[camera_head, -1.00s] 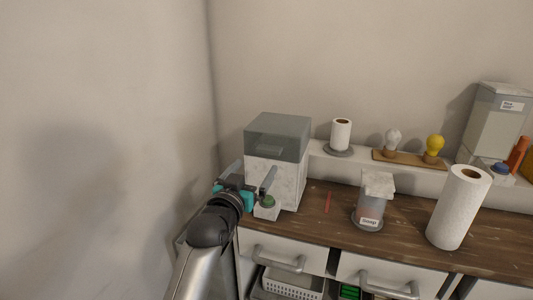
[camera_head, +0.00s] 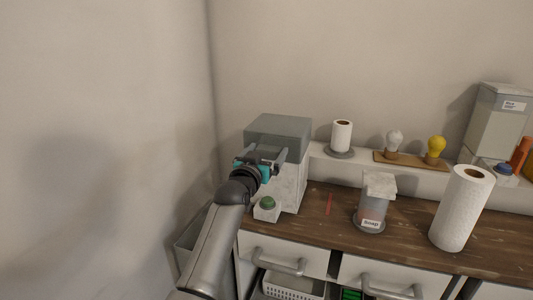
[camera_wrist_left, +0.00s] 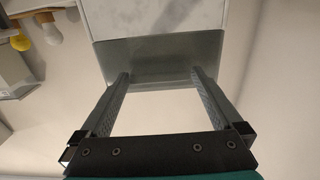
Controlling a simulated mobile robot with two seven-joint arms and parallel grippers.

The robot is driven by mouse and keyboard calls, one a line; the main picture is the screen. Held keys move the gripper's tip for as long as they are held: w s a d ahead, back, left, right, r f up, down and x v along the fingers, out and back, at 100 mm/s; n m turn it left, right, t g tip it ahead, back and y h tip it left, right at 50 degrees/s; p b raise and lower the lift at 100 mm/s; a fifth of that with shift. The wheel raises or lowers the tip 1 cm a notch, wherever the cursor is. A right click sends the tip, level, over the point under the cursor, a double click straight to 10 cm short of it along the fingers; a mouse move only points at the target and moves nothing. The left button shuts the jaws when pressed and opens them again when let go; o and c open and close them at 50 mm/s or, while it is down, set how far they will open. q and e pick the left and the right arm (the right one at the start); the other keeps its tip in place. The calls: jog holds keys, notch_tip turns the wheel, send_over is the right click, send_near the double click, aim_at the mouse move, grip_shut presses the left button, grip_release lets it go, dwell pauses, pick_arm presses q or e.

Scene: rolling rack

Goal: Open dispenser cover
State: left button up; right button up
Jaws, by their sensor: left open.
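The dispenser (camera_head: 293,190) is a white marbled box with a green button (camera_head: 267,203) at its front foot. It stands at the left end of the wooden counter. Its grey translucent cover (camera_head: 279,127) sits on top and looks shut. My left gripper (camera_head: 268,153) is open in front of the cover and hides part of its front face. In the left wrist view the two fingers (camera_wrist_left: 162,76) are spread and reach the cover's edge (camera_wrist_left: 150,58), with nothing between them. I cannot tell whether they touch it. My right gripper is not in view.
On the counter (camera_head: 310,228) stand a soap jar (camera_head: 371,210) and a paper towel roll (camera_head: 460,208). A smaller roll (camera_head: 341,136) and bulbs (camera_head: 436,147) are on the back ledge. A rice dispenser (camera_head: 497,122) is at the right. A wall is close on the left.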

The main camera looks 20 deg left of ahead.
pick_arm(q)
grip_shut()
dwell(0.8)
